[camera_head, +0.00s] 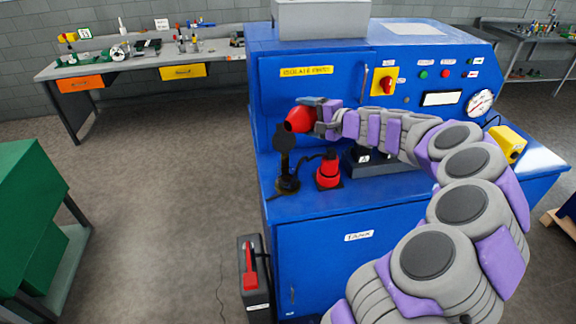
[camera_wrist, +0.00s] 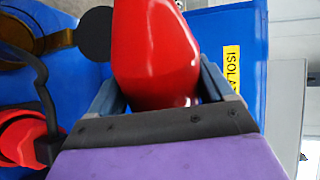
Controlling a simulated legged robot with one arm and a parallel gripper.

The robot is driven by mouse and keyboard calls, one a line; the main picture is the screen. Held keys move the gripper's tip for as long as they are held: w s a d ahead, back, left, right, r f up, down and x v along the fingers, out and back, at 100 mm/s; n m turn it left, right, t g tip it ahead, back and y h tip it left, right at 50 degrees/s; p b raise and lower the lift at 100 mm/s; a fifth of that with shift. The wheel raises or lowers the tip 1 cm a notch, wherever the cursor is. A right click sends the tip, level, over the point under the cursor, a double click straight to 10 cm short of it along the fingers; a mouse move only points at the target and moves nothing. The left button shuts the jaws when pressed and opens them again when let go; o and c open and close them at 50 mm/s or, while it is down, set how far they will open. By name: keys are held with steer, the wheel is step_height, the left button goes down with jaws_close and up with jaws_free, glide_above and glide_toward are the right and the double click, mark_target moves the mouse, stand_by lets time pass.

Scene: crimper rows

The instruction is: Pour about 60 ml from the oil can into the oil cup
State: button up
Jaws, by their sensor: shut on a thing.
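A glossy red can (camera_head: 299,120), which I take for the oil can, is held in my gripper (camera_head: 316,115) above the blue machine's ledge. It lies tilted, one end pointing left. In the wrist view the can (camera_wrist: 155,50) sits between the two fingers of my gripper (camera_wrist: 160,88). A dark, low round fitting (camera_head: 288,185) with an upright black disc stands below and left of the can. It may be the oil cup; its brownish rim (camera_wrist: 38,45) shows at the wrist view's upper left. Its contents and any stream are not visible.
A red-and-black fitting (camera_head: 328,172) stands on the ledge right of the dark one. The blue machine (camera_head: 330,240) has a switch panel behind my arm. A black case with a red handle (camera_head: 255,275) stands on the floor. A workbench (camera_head: 140,65) is at the back left.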

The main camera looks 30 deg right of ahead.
steer(key=shift+r, duration=0.1)
steer(key=shift+n+h+b, duration=0.3)
steer(key=shift+n+b, duration=0.2)
steer(key=shift+b, duration=0.75)
steer(key=shift+w+d, duration=0.15)
steer(key=shift+d, duration=0.05)
steer(key=shift+w+d, duration=0.15)
steer(key=shift+d, duration=0.1)
steer(key=shift+d+b, duration=0.15)
steer(key=shift+b, duration=0.15)
steer(key=shift+n+b, duration=0.4)
steer(key=shift+b, duration=0.45)
stand_by(0.8)
